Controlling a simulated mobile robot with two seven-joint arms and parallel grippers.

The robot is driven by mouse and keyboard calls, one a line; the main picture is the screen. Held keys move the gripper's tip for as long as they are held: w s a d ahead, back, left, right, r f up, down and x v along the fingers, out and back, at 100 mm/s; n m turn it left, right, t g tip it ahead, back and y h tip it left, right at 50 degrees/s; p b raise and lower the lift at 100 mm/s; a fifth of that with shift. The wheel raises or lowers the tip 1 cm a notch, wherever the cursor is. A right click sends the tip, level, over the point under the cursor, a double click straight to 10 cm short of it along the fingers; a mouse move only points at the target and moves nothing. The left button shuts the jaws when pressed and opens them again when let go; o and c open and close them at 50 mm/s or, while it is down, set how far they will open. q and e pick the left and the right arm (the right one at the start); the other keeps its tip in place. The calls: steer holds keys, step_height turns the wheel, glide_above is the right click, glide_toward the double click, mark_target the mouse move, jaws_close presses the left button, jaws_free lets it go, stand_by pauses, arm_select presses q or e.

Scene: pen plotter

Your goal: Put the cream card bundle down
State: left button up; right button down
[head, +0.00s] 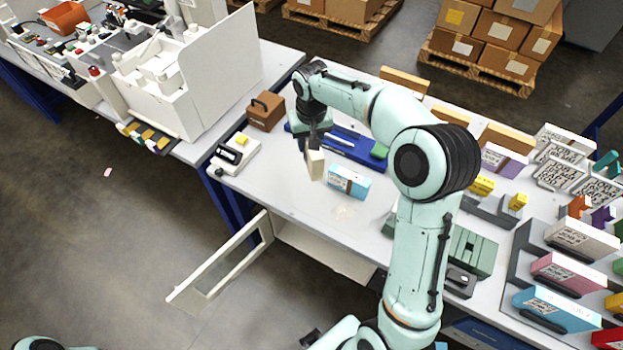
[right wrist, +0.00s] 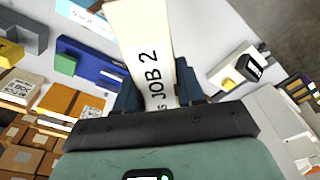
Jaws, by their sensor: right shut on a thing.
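The cream card bundle (head: 316,165) is in my right gripper (head: 312,146), over the table's front left part, just left of a light blue card bundle (head: 348,182). The right wrist view shows the cream bundle (right wrist: 146,35), with "JOB 2" printed on it, between the two fingers of the right gripper (right wrist: 158,88). The bundle hangs upright, slightly tilted. I cannot tell whether its lower edge touches the table. My left gripper is out of view; only a bit of arm shows at the bottom left.
A blue tray (head: 345,143) lies behind, with a brown box (head: 265,111) and a small white device (head: 234,157) to the left. An open cabinet door (head: 220,268) juts out in front. Racks of card bundles (head: 556,309) stand right. Bare table (head: 285,185) lies left of the blue bundle.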

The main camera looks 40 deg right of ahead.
step_height(320, 180, down, 16)
steer(key=shift+b, duration=0.4)
steer(key=shift+f, duration=0.15)
steer(key=c, duration=0.7)
jaws_free()
